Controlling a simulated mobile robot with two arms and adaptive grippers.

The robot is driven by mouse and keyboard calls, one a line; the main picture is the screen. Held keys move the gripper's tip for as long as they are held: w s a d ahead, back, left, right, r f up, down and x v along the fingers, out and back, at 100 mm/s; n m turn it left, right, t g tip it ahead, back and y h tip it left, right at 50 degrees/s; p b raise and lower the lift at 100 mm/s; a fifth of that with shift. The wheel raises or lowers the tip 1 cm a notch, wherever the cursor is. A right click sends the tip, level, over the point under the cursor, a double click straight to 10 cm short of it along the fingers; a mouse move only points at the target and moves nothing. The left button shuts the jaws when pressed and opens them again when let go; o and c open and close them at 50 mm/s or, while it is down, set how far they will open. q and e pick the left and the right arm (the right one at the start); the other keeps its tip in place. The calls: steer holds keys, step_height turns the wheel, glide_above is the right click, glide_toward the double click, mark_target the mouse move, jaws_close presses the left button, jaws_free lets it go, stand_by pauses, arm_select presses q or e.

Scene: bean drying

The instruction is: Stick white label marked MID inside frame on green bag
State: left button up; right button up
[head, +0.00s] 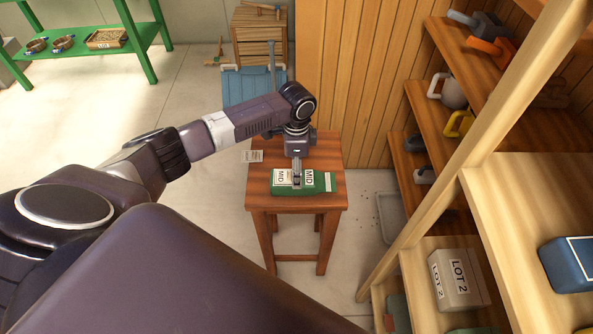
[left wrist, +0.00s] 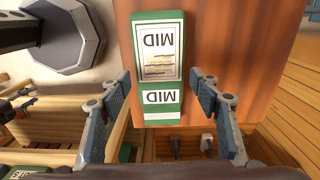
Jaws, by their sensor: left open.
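The green bag (head: 320,188) lies flat on a small wooden table. It also shows in the left wrist view (left wrist: 140,17). There, a dark-bordered frame (left wrist: 173,50) on its upper part holds the word MID and some lines. A white label marked MID (left wrist: 160,97) is on the bag just below that frame, outside it. Two MID markings also show on the bag in the head view. My left gripper (head: 296,187) is above the bag, fingers open, one on each side of it in the left wrist view (left wrist: 162,112), holding nothing. My right gripper is not in view.
The wooden table (head: 323,155) has a pale printed card (head: 252,156) at its far left edge. Wooden shelves on the right hold mugs and a LOT 2 box (head: 457,280). A green rack (head: 110,45) stands at the back left. Floor left of the table is clear.

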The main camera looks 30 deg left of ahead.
arm_select(q)
step_height(320, 180, up, 11)
stand_by(0.3)
stand_by(1.0)
